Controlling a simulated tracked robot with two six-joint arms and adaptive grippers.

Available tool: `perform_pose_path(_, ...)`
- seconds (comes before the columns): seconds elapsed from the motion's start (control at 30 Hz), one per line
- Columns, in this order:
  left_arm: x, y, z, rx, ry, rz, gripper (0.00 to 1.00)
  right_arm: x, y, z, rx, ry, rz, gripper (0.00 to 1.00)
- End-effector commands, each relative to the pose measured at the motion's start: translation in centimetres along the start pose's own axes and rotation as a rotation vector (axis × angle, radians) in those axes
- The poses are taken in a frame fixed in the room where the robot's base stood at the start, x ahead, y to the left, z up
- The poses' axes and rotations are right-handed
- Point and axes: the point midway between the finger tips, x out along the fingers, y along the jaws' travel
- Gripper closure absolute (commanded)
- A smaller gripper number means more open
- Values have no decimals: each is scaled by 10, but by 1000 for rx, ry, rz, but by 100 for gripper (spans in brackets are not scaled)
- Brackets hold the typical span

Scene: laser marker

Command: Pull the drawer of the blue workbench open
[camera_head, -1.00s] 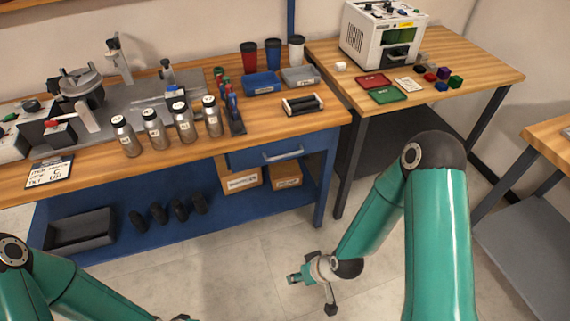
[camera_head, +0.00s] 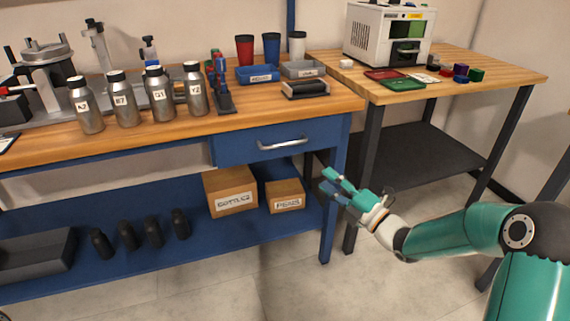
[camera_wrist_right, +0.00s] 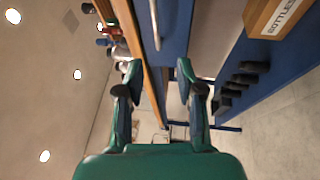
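The blue workbench (camera_head: 342,165) has a blue drawer (camera_head: 235,146) under its wooden top, and the drawer looks shut. Its silver bar handle (camera_head: 282,144) runs across the front. In the right wrist view the handle (camera_wrist_right: 155,24) stands near the top, ahead of my fingers, beside the blue drawer front (camera_wrist_right: 173,35). My right gripper (camera_head: 325,180) is in front of the bench's right leg, below and right of the handle, apart from it. In the right wrist view the gripper (camera_wrist_right: 158,72) is open with nothing between its fingers. My left gripper is out of view.
Several labelled bottles (camera_head: 158,95) and a blue tray (camera_head: 257,75) stand on the bench top. Cardboard boxes (camera_head: 230,192) sit on the lower shelf under the drawer. A second table (camera_head: 465,88) with a white machine (camera_head: 385,35) stands at the right. The floor in front is clear.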

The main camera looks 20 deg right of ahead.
Motion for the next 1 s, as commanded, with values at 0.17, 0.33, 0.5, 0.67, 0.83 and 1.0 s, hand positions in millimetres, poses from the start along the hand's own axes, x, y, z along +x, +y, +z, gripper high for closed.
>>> perform_pose_path(0.17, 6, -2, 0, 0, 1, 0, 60, 7, 3, 0, -49, 14, 22, 63)
perform_pose_path(0.33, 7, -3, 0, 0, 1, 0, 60, 30, 4, -1, -47, 15, 22, 63)
perform_pose_path(0.5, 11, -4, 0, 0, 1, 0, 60, 65, 3, -1, -46, 14, 22, 63)
perform_pose_path(0.67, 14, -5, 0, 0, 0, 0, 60, 100, 4, -1, -46, 13, 22, 63)
perform_pose_path(0.83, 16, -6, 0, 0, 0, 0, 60, 134, 4, -1, -44, 12, 20, 63)
perform_pose_path(1.0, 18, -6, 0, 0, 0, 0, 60, 156, 5, -1, -43, 11, 19, 63)
